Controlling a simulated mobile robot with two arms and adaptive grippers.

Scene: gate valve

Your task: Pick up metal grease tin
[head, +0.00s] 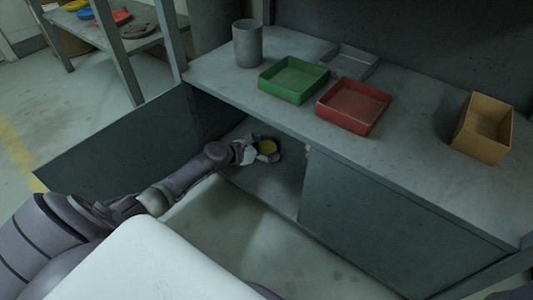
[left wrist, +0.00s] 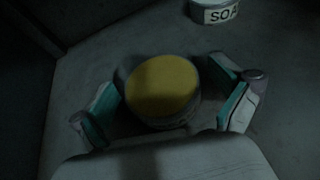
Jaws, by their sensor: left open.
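The metal grease tin (left wrist: 162,88) is a short round grey tin with a yellow top. It stands on the cabinet's inner shelf. In the left wrist view it sits between the two teal-padded fingers of my left gripper (left wrist: 168,106), with a gap on both sides. My left gripper is open. My right gripper is not in view.
A tin marked "SOA" (left wrist: 214,12) stands behind the grease tin. The cabinet door (head: 120,140) is open at left; another panel (head: 390,215) closes the right side. On the bench top are a grey cup (head: 247,44), a green tray (head: 293,92), a red tray (head: 352,118) and a tan box (head: 482,145).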

